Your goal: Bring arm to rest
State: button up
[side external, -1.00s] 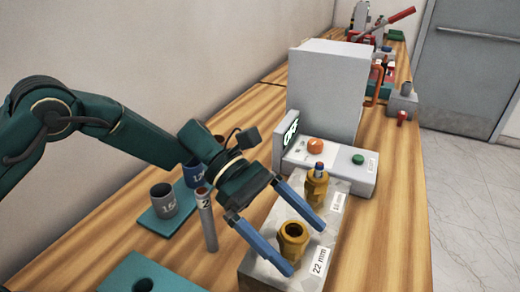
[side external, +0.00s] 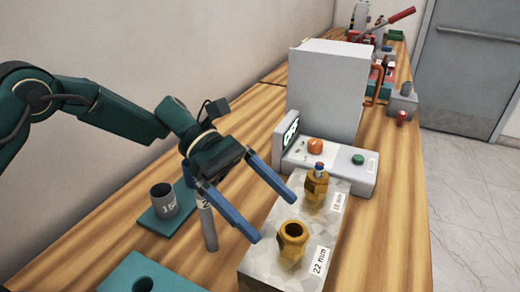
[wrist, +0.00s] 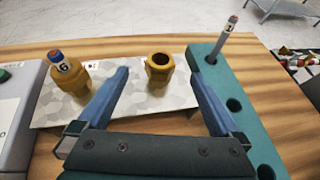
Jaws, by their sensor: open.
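My gripper (side external: 275,218) has two blue fingers spread wide with nothing between them. In the side view it hangs above the left edge of the pale stone-patterned block (side external: 265,262). On the block stand two brass fittings. The nearer one (side external: 292,242), by the "22 mm" label, has an open top. The farther one (side external: 315,186), by the "18 mm" label, has a small blue-topped piece in it. In the wrist view the open fitting (wrist: 159,72) shows beyond and between the fingers, and the filled one (wrist: 69,76) is left of them.
A grey cup (side external: 163,200) stands on a teal plate left of my gripper. A teal holed rack (wrist: 240,115) is at right in the wrist view. A grey machine (side external: 327,95) with buttons stands behind the block.

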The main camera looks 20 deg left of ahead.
jog(key=shift+w+r, duration=0.1)
jog(key=shift+r, duration=0.15)
jog(key=s+a+r+m+t+y, duration=0.3)
jog(key=s+a+r+m, duration=0.25)
jog(key=r, duration=0.55)
jog(key=s+a+f+m+t+y, duration=0.2)
jog(key=s+a+f+m+y, duration=0.1)
jog(key=a, duration=0.5)
jog(key=s+a+f+m+t+y, duration=0.3)
jog(key=s+a+m+y, duration=0.3)
jog(key=s+a+m, duration=0.1)
jog(key=shift+s+a+f, duration=0.3)
jog(key=shift+a, duration=0.3)
